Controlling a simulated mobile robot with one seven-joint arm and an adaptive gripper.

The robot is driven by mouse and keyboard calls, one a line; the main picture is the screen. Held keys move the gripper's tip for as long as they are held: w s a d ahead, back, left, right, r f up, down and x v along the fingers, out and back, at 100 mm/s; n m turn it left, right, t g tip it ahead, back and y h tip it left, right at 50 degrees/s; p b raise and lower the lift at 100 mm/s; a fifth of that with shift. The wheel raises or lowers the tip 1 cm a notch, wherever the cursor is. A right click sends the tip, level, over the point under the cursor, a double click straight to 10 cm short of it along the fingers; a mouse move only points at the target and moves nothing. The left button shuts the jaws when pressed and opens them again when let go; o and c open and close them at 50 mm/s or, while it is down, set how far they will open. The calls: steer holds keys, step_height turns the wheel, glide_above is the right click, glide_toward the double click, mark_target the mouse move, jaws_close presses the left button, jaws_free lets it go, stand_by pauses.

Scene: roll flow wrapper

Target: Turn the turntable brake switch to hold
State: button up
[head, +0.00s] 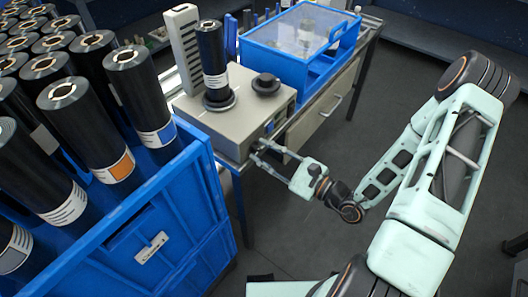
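The turntable unit is a beige box (262,101) on the bench. A black roll (211,50) with a white label stands upright on its round dark platter (219,103). A small dark and blue control (269,126) shows on the front face, above my gripper; it may be the brake switch, but its setting is too small to read. My gripper (257,153) is in front of the box's lower front edge, its two fingers apart and nothing seen between them. I cannot tell whether a fingertip touches the box.
A dark round knob (266,84) sits on top of the box. A blue bin with a clear lid (300,38) stands behind it. A large blue crate (155,215) of black rolls fills the left. A drawer handle (330,106) juts from the bench.

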jaws_close()
steer(key=shift+m, duration=0.3)
stand_by(0.3)
steer(key=shift+r+m+p, duration=0.15)
steer(key=shift+m+p, duration=0.75)
steer(key=shift+m, duration=0.1)
steer(key=m+p, duration=0.2)
steer(key=m, duration=0.1)
steer(key=shift+m, duration=0.3)
steer(key=m+p, duration=0.2)
steer(key=m, duration=0.3)
steer(key=shift+m+p, duration=0.3)
steer(key=shift+f, duration=0.2)
